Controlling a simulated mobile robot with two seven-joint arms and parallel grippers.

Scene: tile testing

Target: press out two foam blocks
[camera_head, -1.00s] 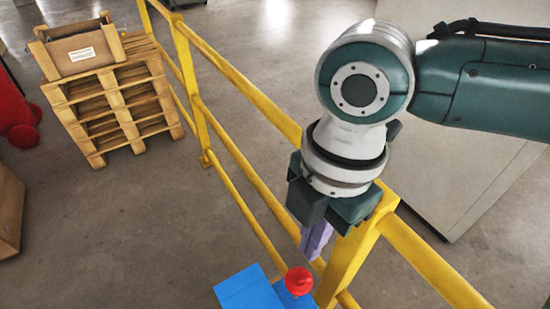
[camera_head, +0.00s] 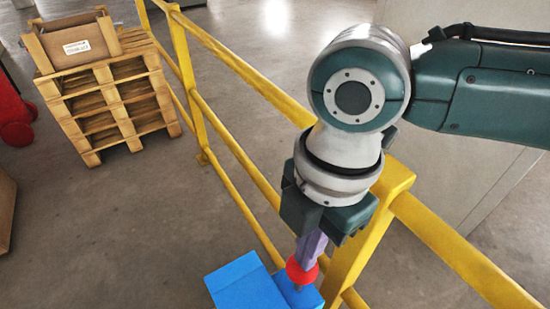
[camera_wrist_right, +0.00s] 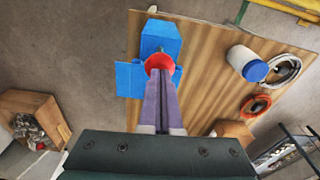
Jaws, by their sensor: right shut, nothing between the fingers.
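A blue device (camera_head: 245,284) with a red round knob (camera_head: 301,276) stands at the bottom of the head view. In the wrist view the blue device (camera_wrist_right: 160,38) stands on a wooden tabletop, with its red knob (camera_wrist_right: 159,63) facing me. My right gripper (camera_head: 305,258) points down, and its purple fingers are shut and empty. Their tips are at the top of the knob; they look in contact, but I cannot be sure. In the wrist view the fingers (camera_wrist_right: 160,78) overlap the knob. I cannot make out any foam block. My left gripper is not in view.
A yellow railing (camera_head: 232,73) runs close beside my right gripper. On the wooden tabletop (camera_wrist_right: 205,60) are a white jar with a blue lid (camera_wrist_right: 245,61), a pale coil (camera_wrist_right: 284,71) and an orange coil (camera_wrist_right: 256,105). Pallets (camera_head: 110,100) stand far left.

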